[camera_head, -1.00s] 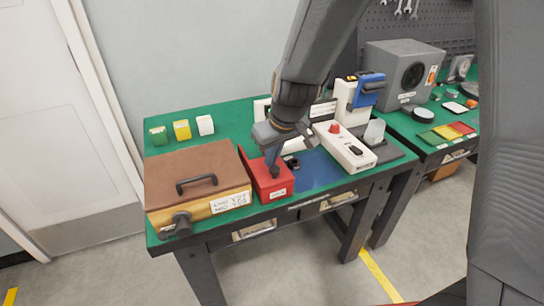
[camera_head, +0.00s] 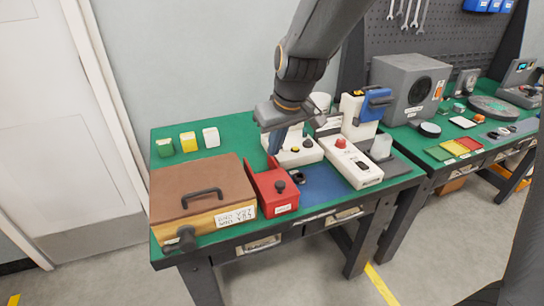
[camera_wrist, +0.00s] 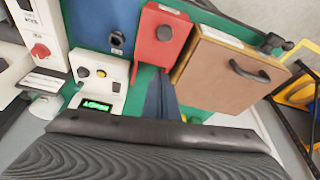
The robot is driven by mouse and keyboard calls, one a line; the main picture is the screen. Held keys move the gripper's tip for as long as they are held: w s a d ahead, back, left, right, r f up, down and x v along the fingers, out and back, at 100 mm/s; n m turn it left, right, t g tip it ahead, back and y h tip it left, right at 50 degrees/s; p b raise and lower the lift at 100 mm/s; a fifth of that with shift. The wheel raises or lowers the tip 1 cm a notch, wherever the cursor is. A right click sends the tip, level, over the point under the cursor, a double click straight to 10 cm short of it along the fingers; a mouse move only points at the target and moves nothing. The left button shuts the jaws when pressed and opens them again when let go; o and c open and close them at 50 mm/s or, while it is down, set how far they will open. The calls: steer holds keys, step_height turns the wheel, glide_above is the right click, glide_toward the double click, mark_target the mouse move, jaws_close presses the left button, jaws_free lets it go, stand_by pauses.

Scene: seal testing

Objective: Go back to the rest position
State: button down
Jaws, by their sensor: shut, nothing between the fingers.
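My gripper (camera_head: 277,142) is shut and empty. In the head view it hangs above the green workbench (camera_head: 240,130), behind the red box (camera_head: 272,190) and apart from it. The same white device (camera_head: 297,150) stands just right of my gripper in the head view.
A brown-lidded box (camera_head: 200,187) sits at the bench's left front. Green, yellow and white blocks (camera_head: 188,141) stand behind it. A white unit with a red button (camera_head: 348,160) and a blue-topped device (camera_head: 368,108) stand to the right. A grey speaker-like box (camera_head: 408,88) is on the farther bench.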

steer(key=s+d+f+m+g+h, duration=0.1)
steer(key=s+d+f+m, duration=0.2)
steer(key=s+d, duration=0.5)
steer(key=s+d+f+m+g+h, duration=0.1)
steer(key=s+d+f+m, duration=0.1)
steer(key=s+d, duration=0.6)
steer(key=shift+s+d+f+m, duration=0.2)
steer(key=shift+d+f+m, duration=0.3)
steer(key=shift+d, duration=0.4)
